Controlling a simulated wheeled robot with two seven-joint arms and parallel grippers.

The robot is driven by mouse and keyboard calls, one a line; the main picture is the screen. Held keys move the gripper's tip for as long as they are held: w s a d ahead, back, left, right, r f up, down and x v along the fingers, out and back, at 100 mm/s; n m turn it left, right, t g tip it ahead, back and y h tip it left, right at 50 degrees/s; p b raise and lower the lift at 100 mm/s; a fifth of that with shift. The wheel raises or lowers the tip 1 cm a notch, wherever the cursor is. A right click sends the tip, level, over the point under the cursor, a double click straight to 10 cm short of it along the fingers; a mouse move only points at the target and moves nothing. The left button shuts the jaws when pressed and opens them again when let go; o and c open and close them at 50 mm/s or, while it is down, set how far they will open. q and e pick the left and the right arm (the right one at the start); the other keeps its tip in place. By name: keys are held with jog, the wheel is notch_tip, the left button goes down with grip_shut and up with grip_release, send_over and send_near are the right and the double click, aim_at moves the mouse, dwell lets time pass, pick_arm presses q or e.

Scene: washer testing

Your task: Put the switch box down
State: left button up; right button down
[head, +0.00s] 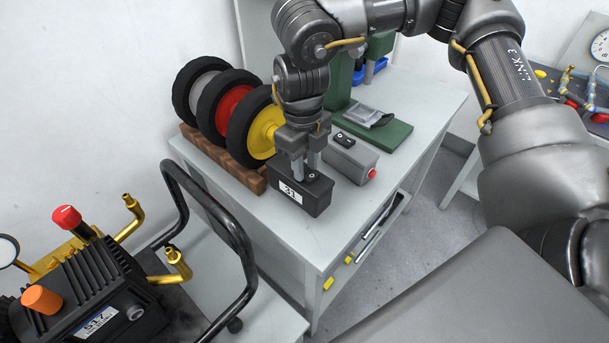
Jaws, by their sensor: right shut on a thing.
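The switch box is a black block (306,200) with a white label reading 31. It is at the front left part of the grey workbench top (262,222). My right gripper (303,176) points down from above and is shut on the top of the box. The box looks upright, its underside at or just above the bench top; I cannot tell whether it touches. My left gripper is not in view.
A grey box with a red button (350,160) stands close to the right of the black box. Wheels (238,115) stand on a brown rack behind left. A green-based device (378,132) is further back. A black machine (90,290) with a tubular handle (235,240) is at left.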

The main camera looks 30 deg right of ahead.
jog(key=f+b, duration=0.3)
jog(key=f, duration=0.1)
jog(key=shift+w, duration=0.3)
jog(key=shift+r, duration=0.15)
jog(key=shift+f, duration=0.2)
jog(key=c, duration=1.1)
grip_release()
jog(key=shift+c, duration=0.2)
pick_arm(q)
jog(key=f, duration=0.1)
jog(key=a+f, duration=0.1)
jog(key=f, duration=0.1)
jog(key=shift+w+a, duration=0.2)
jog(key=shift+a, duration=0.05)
pick_arm(e)
jog(key=shift+o, duration=0.2)
jog(key=shift+r, duration=0.15)
pick_arm(q)
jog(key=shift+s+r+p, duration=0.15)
jog(key=shift+p, duration=0.15)
pick_arm(e)
notch_tip(320, 180, up, 12)
jog(key=shift+w, duration=0.35)
